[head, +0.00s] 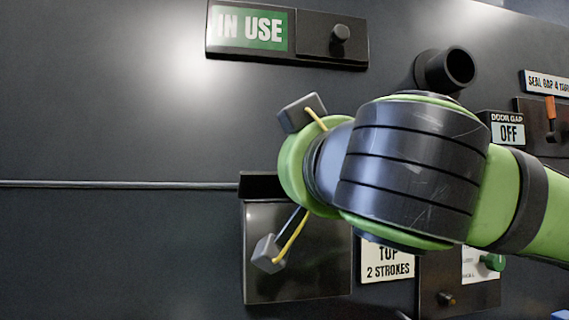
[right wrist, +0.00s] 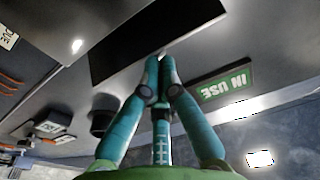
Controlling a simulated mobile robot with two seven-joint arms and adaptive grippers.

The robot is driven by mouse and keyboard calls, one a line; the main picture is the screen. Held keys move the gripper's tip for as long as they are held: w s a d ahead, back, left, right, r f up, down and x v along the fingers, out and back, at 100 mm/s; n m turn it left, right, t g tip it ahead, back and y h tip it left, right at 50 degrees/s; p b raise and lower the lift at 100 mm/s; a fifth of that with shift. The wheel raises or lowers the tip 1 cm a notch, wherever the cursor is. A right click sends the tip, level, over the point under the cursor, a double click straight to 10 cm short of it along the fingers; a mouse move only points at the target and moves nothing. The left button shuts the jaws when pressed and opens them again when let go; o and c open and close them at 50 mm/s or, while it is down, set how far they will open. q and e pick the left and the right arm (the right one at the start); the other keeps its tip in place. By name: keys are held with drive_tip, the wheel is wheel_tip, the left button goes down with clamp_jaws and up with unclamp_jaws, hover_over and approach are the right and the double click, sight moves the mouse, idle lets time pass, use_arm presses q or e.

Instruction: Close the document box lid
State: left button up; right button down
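The document box (head: 300,268) appears to be the dark box on the panel, low centre in the head view. A black strip (head: 258,186) runs along its top left; it may be part of the lid, but my right arm hides the rest, so I cannot tell how far the lid stands open. In the right wrist view a black rectangle (right wrist: 130,42) lies beyond the fingers, probably the box. My right gripper (right wrist: 163,62) has its two teal fingertips together, with nothing visible between them, overlapping that rectangle's edge; contact is unclear. My left gripper is out of view.
Above is an IN USE sign (head: 250,27) with a knob (head: 340,34). A black tube (head: 455,68) sticks out above my arm. The panel's left side is clear except for a thin rail (head: 110,185).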

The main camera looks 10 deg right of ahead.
use_arm(q)
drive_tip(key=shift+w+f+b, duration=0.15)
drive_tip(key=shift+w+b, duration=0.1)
drive_tip(key=shift+b, duration=0.15)
idle(0.5)
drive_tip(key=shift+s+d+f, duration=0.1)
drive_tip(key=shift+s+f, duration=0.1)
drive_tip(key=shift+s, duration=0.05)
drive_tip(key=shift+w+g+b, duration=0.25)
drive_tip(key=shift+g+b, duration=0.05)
drive_tip(key=shift+b, duration=0.25)
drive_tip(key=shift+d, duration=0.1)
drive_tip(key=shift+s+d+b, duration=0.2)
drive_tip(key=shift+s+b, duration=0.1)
drive_tip(key=shift+b, duration=0.2)
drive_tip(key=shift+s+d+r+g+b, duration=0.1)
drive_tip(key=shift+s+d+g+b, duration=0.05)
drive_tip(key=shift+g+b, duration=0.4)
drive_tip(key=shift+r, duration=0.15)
